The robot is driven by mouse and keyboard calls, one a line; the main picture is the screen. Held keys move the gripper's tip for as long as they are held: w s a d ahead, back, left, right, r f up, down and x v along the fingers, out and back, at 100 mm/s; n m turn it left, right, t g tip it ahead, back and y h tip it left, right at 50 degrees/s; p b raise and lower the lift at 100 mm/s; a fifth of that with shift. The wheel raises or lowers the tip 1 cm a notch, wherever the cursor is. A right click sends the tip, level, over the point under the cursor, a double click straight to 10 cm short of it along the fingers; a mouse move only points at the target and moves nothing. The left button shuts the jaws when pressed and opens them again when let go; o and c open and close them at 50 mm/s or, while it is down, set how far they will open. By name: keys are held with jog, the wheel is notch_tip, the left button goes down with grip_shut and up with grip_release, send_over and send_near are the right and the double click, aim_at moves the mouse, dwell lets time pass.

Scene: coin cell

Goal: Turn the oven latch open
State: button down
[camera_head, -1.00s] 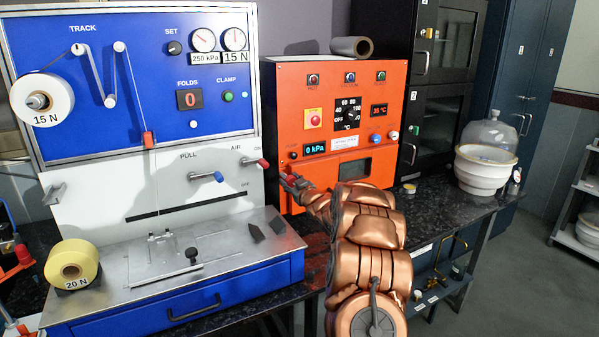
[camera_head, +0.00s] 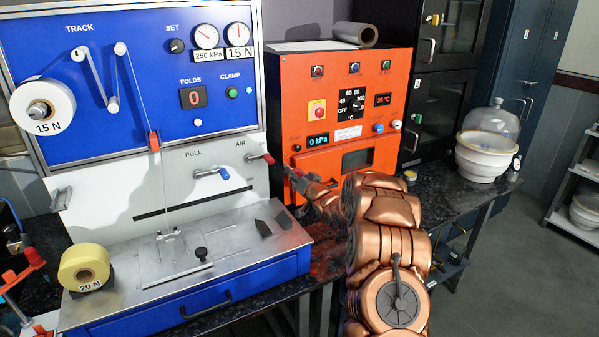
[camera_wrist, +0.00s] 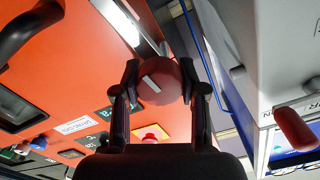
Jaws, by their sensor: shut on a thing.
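The orange oven (camera_head: 285,104) stands to the right of the blue test rig in the head view, with its windowed door (camera_head: 388,153) shut. In the wrist view a round red knob with a white line, the oven latch (camera_wrist: 167,74), is held between the two dark fingers of my gripper (camera_wrist: 159,82). The white line runs at a slant in that view. In the head view my gripper (camera_head: 300,181) is at the lower left of the oven's front, and my copper arm hides part of the door's lower side.
The red lever also shows in the wrist view (camera_wrist: 295,128). A dark door handle (camera_wrist: 22,32) is near the latch. A glass desiccator (camera_head: 484,160) stands at right.

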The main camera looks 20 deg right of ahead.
dwell(0.3)
jog(key=c, duration=0.6)
grip_release()
jog(key=s, duration=1.2)
jog(key=shift+d, duration=0.4)
jog(key=shift+c, duration=0.5)
